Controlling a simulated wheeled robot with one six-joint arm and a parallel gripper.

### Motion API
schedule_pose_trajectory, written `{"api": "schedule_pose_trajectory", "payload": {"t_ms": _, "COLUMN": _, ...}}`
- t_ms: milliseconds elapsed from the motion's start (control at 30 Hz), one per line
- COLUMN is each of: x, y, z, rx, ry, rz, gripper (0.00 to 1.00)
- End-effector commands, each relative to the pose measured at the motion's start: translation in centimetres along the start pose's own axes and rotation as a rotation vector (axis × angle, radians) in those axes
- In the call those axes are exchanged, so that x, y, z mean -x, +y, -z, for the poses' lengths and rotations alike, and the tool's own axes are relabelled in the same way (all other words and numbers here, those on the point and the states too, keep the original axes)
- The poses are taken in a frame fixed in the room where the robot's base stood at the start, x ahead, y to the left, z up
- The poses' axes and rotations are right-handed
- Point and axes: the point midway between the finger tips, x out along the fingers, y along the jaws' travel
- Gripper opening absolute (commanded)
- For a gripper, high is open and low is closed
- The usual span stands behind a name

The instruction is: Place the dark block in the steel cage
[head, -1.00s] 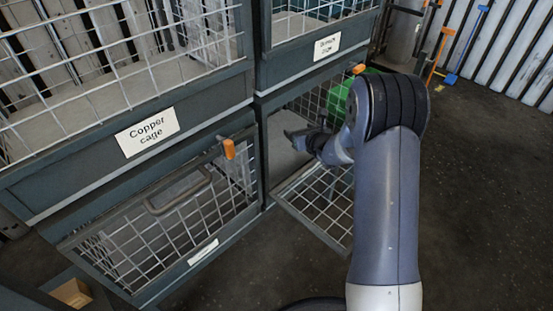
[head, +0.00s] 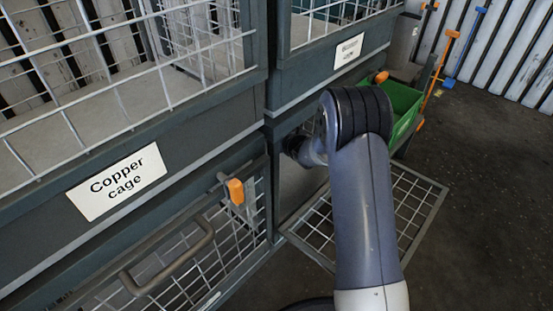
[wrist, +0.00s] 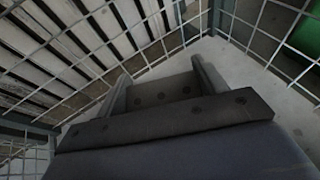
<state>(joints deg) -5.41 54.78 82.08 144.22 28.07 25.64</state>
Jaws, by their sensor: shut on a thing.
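The dark block (wrist: 162,91) is a dark grey piece with small round marks, seen in the wrist view between the two fingers of my gripper (wrist: 160,73). My gripper is shut on it, over a pale cage floor (wrist: 240,62) with wire mesh around. In the head view my arm reaches into the open lower right cage, whose mesh door (head: 412,222) is folded down. My wrist hides most of that opening, and the fingers and block do not show there. No label shows on this cage, so I cannot tell whether it is the steel cage.
A closed lower left cage has a grey handle (head: 168,262) and an orange latch (head: 236,191). The Copper cage label (head: 116,182) is above it. The upper right cage's label (head: 349,52) is unreadable. A green bin (head: 404,104) stands beyond my arm. The floor at right is clear.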

Motion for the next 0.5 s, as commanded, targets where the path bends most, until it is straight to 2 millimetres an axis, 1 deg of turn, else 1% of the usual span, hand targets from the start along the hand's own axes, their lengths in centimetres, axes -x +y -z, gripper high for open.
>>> {"api": "schedule_pose_trajectory", "payload": {"t_ms": 33, "x": -0.5, "y": 0.0, "z": 1.3, "rx": -0.002, "ry": 0.002, "rz": 0.000, "gripper": 0.40}}
{"api": "schedule_pose_trajectory", "payload": {"t_ms": 200, "x": -1.7, "y": 0.0, "z": 4.2, "rx": -0.001, "ry": 0.001, "rz": 0.001, "gripper": 0.40}}
{"api": "schedule_pose_trajectory", "payload": {"t_ms": 367, "x": -2.3, "y": 0.0, "z": 5.4, "rx": 0.000, "ry": -0.001, "rz": 0.000, "gripper": 0.40}}
{"api": "schedule_pose_trajectory", "payload": {"t_ms": 500, "x": -3.1, "y": 0.0, "z": 7.4, "rx": -0.001, "ry": 0.001, "rz": 0.001, "gripper": 0.40}}
